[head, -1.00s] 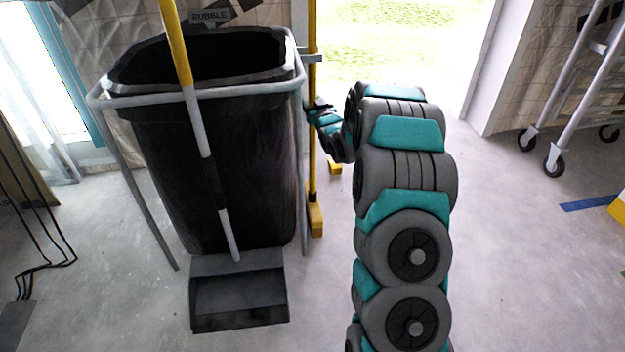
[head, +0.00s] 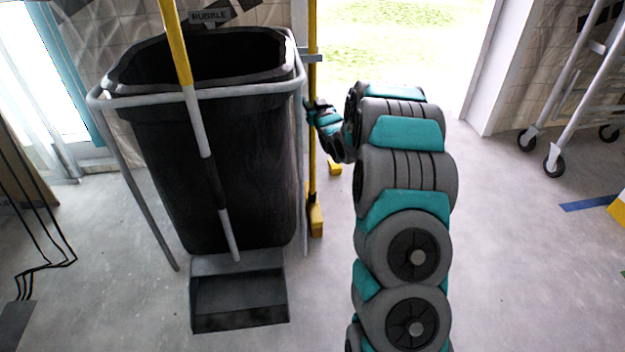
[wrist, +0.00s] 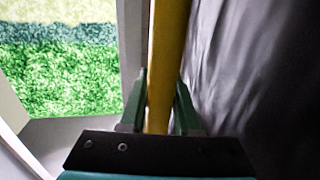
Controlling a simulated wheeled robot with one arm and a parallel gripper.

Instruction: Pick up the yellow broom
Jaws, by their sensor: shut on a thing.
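The yellow broom (head: 313,180) stands upright just right of the black bin, its yellow foot near the floor. A grey bracket crosses its handle near the bin's rim. My gripper (head: 313,104) is at the handle, a little below the bracket. In the wrist view the yellow handle (wrist: 165,70) runs between the two green fingers of my gripper (wrist: 160,105), which are shut on it. The head view shows the fingers only small and partly hidden by my arm.
The black rubble bin (head: 225,160) in its grey frame stands close left of the broom. A dustpan (head: 238,295) with a yellow and grey handle is in front of it. A wheeled ladder (head: 575,90) stands at right.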

